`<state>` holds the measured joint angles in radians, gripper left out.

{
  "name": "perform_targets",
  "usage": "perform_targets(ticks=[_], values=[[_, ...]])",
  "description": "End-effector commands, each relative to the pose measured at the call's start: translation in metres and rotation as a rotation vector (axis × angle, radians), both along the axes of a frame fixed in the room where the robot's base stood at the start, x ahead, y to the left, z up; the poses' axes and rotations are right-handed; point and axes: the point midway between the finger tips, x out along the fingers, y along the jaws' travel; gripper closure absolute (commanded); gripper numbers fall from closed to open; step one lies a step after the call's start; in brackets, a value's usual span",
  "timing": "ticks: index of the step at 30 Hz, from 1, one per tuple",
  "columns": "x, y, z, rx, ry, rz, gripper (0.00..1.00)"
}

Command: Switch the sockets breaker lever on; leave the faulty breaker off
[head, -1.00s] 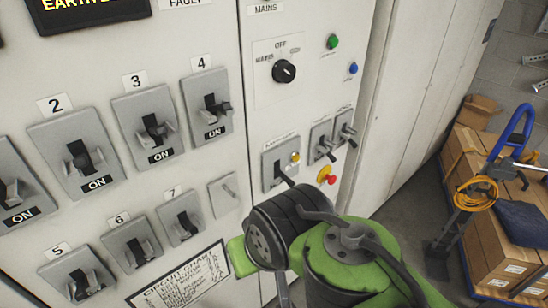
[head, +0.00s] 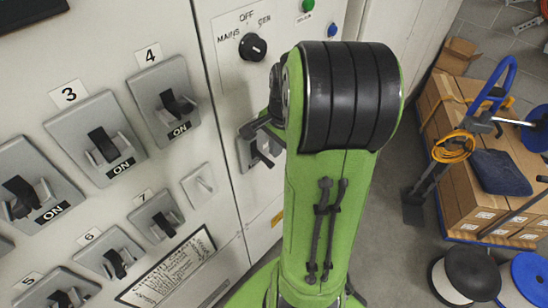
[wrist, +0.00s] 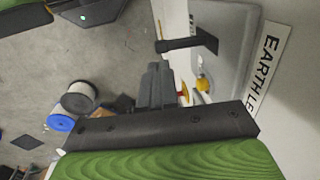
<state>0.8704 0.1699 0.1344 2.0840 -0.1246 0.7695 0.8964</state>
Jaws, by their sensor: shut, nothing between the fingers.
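The numbered breakers stand on the white panel in the head view. Breaker 3 (head: 97,135), breaker 4 (head: 164,102) and the one at the left edge (head: 28,186) show ON below their levers. Breakers 5 (head: 58,292), 6 (head: 110,255) and 7 (head: 157,216) show dark levers but no readable ON. I cannot read which is sockets or faulty. My gripper (wrist: 156,82) is shut and empty in the wrist view, beside the grey earth leakage plate (wrist: 232,62). That plate's black lever (wrist: 190,43) juts out near the fingertips; contact is unclear.
A circuit chart (head: 168,268) is on the panel, too small to read. A rotary mains switch (head: 253,47) is at upper right. My arm hides the switches below it. Boxes (head: 450,110), a hand truck (head: 480,110) and cable reels (head: 470,275) stand on the floor at right.

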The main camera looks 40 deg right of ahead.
Motion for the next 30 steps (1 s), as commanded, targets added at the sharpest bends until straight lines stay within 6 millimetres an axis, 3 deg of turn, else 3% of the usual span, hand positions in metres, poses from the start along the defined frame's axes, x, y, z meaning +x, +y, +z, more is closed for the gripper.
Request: perform_targets(ticks=[3,7,20,30], values=[[0.003,0.001,-0.025,0.002,0.002,0.000,1.00],[0.006,0.001,-0.039,0.001,0.002,0.000,1.00],[0.006,0.000,-0.045,-0.001,-0.008,0.000,1.00],[0.002,0.001,-0.067,0.005,-0.202,-0.001,1.00]])
